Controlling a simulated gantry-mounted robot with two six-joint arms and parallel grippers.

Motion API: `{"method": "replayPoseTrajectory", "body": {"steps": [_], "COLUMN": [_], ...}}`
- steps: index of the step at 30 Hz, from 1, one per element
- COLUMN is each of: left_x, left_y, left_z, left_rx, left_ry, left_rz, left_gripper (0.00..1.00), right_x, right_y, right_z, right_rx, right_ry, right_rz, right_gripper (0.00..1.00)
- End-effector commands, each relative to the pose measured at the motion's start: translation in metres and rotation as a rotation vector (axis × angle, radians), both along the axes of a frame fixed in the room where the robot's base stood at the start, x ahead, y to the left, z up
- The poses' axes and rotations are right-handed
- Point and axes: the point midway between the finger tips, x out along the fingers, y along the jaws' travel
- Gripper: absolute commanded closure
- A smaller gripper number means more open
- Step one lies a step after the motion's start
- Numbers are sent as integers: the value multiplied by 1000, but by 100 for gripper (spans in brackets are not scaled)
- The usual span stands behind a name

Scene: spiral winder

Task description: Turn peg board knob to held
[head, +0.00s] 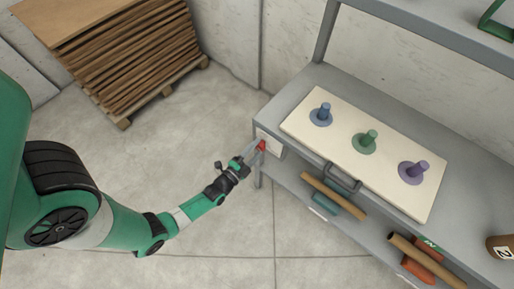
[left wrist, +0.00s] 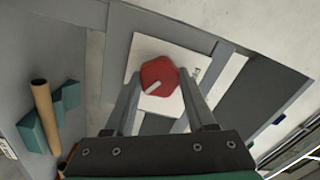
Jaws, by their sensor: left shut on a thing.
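The peg board (head: 385,178) is a cream panel on the bench top, with blue (head: 321,115), green (head: 366,141) and purple (head: 413,172) pegs standing on round bases. Its red knob (left wrist: 160,74) sits on a white plate (left wrist: 142,50) at the bench's left end. A white pointer on the knob is slanted toward the lower left in the left wrist view. The knob also shows small in the head view (head: 262,145). My left gripper (head: 257,151) is shut on the knob, one finger on each side. My right gripper is out of view.
The grey bench (head: 290,97) has a lower shelf holding cardboard tubes (head: 333,194) and teal and orange pieces. A dark handle (head: 343,178) sticks out at the board's front edge. A pallet of stacked boards (head: 140,65) stands at the back left. The floor around my left arm is clear.

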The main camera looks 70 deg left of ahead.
Motion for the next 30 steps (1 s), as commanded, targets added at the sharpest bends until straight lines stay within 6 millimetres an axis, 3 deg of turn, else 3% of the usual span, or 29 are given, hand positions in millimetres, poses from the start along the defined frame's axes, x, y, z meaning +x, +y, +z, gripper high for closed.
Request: {"method": "replayPoseTrajectory", "body": {"steps": [7, 8, 12, 23, 30], "left_x": [0, 0, 0, -5, -45], "left_y": [0, 0, 0, -3, -28], "left_z": [0, 0, 0, 0, 1], "left_rx": [4, 4, 3, 0, -1], "left_ry": [2, 2, 1, 2, 5], "left_rz": [-1, -1, -1, -1, -3], "left_gripper": [100, 39, 14, 14, 14], "right_x": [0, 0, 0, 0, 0], "right_y": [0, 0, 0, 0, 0], "right_z": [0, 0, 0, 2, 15], "right_rx": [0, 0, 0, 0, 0], "right_ry": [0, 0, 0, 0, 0], "right_rz": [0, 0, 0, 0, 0], "right_gripper": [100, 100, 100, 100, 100]}}
